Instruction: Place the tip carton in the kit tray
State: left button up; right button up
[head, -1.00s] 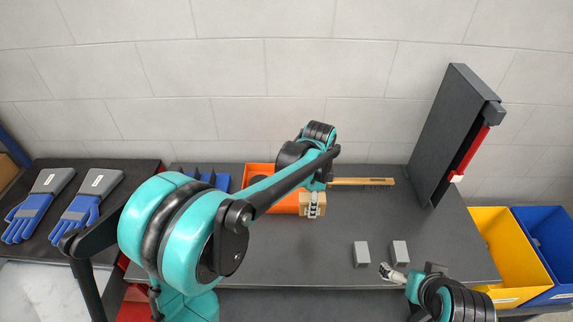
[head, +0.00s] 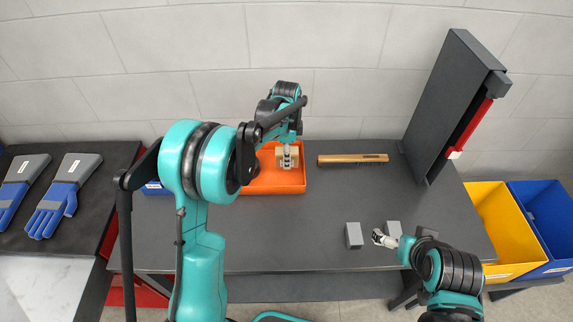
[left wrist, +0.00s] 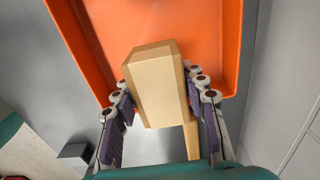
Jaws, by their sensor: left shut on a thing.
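The tan tip carton (head: 279,157) is held by my left gripper (head: 287,161), which is shut on it. In the left wrist view the carton (left wrist: 157,85) is between the two fingers and the orange tray's floor (left wrist: 105,35) shows beyond it. In the head view the carton is over the right part of the orange kit tray (head: 285,188). I cannot tell how far above its floor the carton is. My arm hides the tray's left side.
A wooden bar (head: 353,160) lies right of the tray. A tall dark panel (head: 448,100) stands at the right. Yellow (head: 490,232) and blue (head: 545,225) bins are beyond it. Blue gloves (head: 55,205) lie at the left.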

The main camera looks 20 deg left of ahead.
pick_arm(q)
jog(key=shift+f+b, duration=0.6)
jog(key=shift+f, duration=1.4)
jog(key=shift+f, duration=0.15)
jog(key=o, duration=1.2)
